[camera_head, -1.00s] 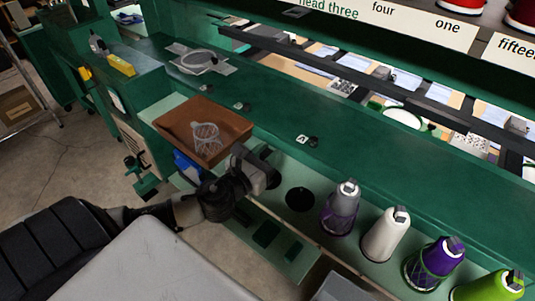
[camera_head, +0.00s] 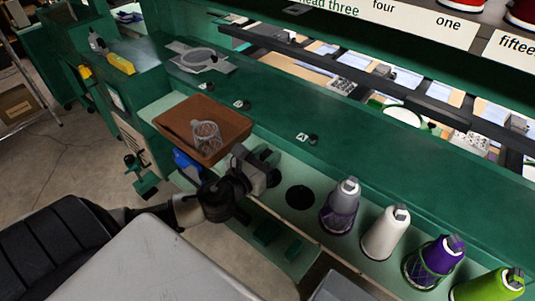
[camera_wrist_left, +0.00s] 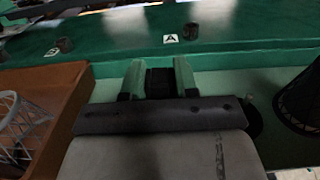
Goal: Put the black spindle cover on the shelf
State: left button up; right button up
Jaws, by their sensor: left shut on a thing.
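My left gripper (camera_head: 268,163) comes in from the left and is over the pale green shelf (camera_head: 350,238), between the brown tray and a black disc. In the left wrist view its two fingers (camera_wrist_left: 159,80) are shut on a small black thing (camera_wrist_left: 160,83), which looks like the black spindle cover. The gripper hides much of the cover in the head view. I cannot tell whether the cover touches the shelf. My right gripper is not in view.
A brown tray (camera_head: 178,122) with a white mesh cup (camera_head: 207,137) is left of the gripper. A green ledge (camera_head: 400,160) runs behind.

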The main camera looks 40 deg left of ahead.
pick_arm(q)
jog(key=shift+f, duration=0.25)
jog(key=shift+f, duration=0.15)
jog(key=o, duration=1)
jog(key=shift+c, duration=0.2)
jog(key=s+b, duration=0.3)
jog(key=s, duration=0.7)
jog(key=shift+s+a, duration=0.4)
jog(key=shift+a, duration=0.05)
